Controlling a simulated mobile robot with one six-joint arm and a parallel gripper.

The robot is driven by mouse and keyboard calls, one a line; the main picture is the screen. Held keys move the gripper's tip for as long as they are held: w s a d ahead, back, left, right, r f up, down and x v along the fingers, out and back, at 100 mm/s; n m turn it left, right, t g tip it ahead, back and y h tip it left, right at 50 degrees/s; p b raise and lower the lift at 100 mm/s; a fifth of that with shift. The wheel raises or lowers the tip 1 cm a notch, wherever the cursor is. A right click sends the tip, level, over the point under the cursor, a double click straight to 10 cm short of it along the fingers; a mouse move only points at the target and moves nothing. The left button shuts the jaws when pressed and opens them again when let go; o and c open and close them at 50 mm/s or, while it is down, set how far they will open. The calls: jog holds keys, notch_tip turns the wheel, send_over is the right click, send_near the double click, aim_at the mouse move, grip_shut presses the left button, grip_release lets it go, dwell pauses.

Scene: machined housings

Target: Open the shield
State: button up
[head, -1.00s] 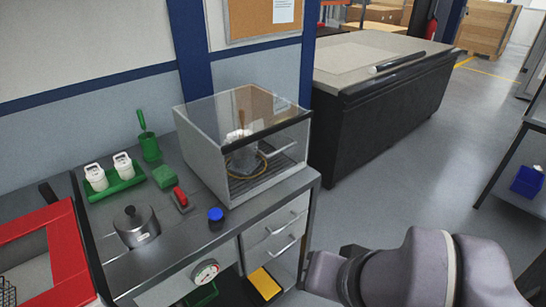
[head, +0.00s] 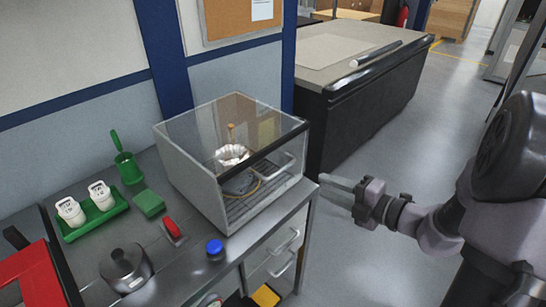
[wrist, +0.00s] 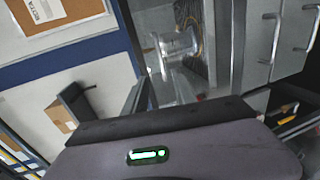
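The shield (head: 268,143) is the clear front of a grey-framed box on the steel bench. It has a black top edge and a bar handle (head: 289,160) on its right side. The shield looks shut. Inside the box a metal housing (head: 236,156) stands on a ribbed floor; the housing also shows in the wrist view (wrist: 180,47). My gripper (head: 330,187) is just right of the box and bench corner, apart from the handle and holding nothing that I can see.
Drawers with handles (head: 283,262) are below. A dark counter (head: 355,110) is behind. Floor at right is clear.

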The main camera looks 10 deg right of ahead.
aim_at(282, 168)
jog(key=b+x, duration=0.4)
jog(key=x, duration=1.1)
jog(key=shift+w+a+f, duration=0.1)
jog(key=shift+w+a, duration=0.05)
jog(key=shift+a, duration=0.1)
grip_shut()
dwell(0.4)
